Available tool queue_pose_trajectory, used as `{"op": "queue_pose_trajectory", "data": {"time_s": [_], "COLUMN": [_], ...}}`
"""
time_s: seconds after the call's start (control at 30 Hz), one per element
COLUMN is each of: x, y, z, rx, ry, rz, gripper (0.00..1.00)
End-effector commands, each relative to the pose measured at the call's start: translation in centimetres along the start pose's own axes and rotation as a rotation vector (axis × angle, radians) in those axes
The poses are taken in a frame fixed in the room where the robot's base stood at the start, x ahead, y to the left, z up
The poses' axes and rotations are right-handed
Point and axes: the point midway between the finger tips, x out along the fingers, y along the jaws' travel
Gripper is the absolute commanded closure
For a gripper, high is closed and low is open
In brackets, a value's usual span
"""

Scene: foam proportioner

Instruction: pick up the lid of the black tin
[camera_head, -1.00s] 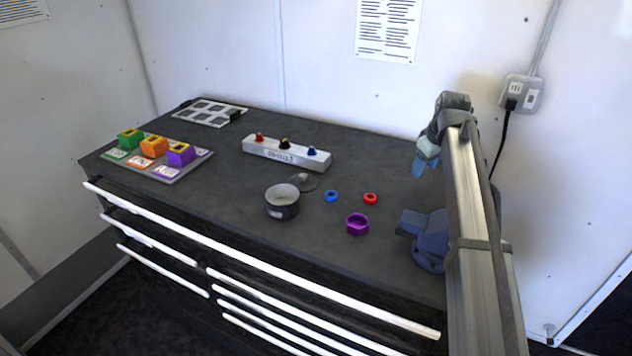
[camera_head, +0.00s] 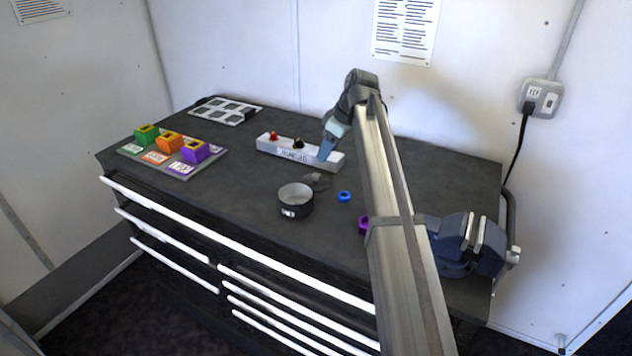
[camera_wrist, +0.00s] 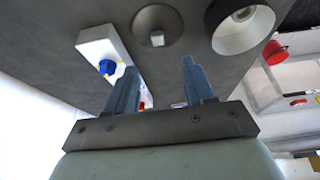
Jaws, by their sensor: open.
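The black tin (camera_head: 295,201) stands open on the dark bench top in the head view; it also shows at the top of the wrist view (camera_wrist: 243,27). Its dark round lid (camera_head: 317,183) lies flat on the bench just behind and to the right of the tin. In the wrist view the lid (camera_wrist: 150,19) shows a small pale knob at its middle. My gripper (camera_head: 325,153) is raised over the bench, beyond the lid and in front of the white block. In the wrist view my gripper (camera_wrist: 160,68) has its blue fingers apart, with nothing between them.
The white block (camera_head: 300,154) with coloured knobs stands behind the lid. A blue ring (camera_head: 344,197) and a purple ring (camera_head: 363,225), partly hidden by my arm, lie to the right. A blue vise (camera_head: 465,247) stands farther right. Coloured boxes (camera_head: 170,142) sit at left.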

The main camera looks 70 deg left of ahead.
Motion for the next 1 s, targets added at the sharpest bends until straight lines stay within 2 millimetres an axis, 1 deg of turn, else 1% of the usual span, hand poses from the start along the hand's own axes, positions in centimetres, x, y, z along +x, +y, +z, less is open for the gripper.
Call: {"op": "queue_pose_trajectory", "data": {"time_s": [0.03, 0.2, 0.53, 0.83, 0.9, 1.0], "x": [1.0, 3.8, 5.7, 9.5, 9.9, 10.0], "y": [0.0, 0.0, 0.1, 0.2, 0.2, 0.2], "z": [0.0, 0.0, 0.1, 0.3, 0.3, 0.2], "rx": [0.0, 0.001, 0.001, 0.001, 0.001, 0.001], "ry": [-0.001, -0.001, -0.001, -0.001, -0.001, -0.001], "rz": [-0.001, -0.001, 0.0, 0.0, 0.001, 0.001], "gripper": [0.47, 0.47, 0.47, 0.47, 0.47, 0.47]}}
